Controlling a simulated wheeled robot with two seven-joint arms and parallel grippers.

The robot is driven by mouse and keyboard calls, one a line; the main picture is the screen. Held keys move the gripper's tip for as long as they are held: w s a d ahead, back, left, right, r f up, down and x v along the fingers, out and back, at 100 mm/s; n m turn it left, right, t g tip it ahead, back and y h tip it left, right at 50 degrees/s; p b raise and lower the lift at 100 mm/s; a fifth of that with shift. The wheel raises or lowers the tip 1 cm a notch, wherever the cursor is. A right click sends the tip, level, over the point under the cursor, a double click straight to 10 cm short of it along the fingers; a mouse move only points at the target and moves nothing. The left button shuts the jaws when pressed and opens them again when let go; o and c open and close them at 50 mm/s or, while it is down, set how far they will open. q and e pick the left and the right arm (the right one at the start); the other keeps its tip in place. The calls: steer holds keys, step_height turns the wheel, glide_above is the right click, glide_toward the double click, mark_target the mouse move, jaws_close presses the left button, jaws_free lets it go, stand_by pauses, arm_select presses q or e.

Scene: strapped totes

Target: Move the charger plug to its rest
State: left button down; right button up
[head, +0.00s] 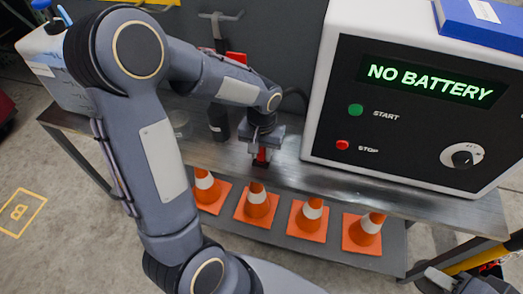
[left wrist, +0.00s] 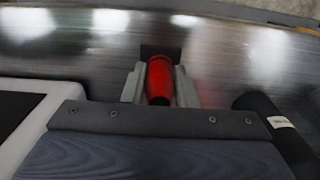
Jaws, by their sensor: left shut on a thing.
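My left gripper (head: 262,158) is low over the metal bench, just left of the white battery box with its black panel. It is shut on a red handle, which I take for the charger plug (head: 262,154). In the left wrist view the red plug (left wrist: 159,80) sits between the two grey fingers (left wrist: 160,88). A dark square patch shows on or just above the bench beyond it; I cannot tell if it is the rest. A grey part at the lower right looks like my right gripper (head: 450,282); its fingers are not clear.
The white machine (head: 412,110) reads "NO BATTERY". A black cylinder (head: 218,124) stands left of the plug. Several orange cones (head: 257,205) stand on the lower shelf. A white container (head: 55,65) is at the bench's left end. The bench (head: 385,188) is bare along its front edge.

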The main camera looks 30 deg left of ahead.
arm_select(q)
steer(key=shift+f, duration=0.4)
steer(key=c, duration=1.1)
jaws_free()
steer(key=shift+o, duration=0.2)
steer(key=shift+r, duration=0.15)
step_height(320, 180, up, 8)
steer(key=shift+f+p, duration=0.15)
steer(key=shift+p, duration=0.7)
steer(key=s+d+r+t+h, duration=0.2)
steer(key=s+r+t, duration=0.1)
steer(key=s, duration=0.5)
steer(key=s+d+r+t+h, duration=0.2)
steer(key=s+r, duration=0.2)
steer(key=s, duration=0.4)
step_height(320, 180, up, 16)
steer(key=m+p, duration=0.1)
steer(key=p, duration=1.5)
steer(key=shift+s+t, duration=0.3)
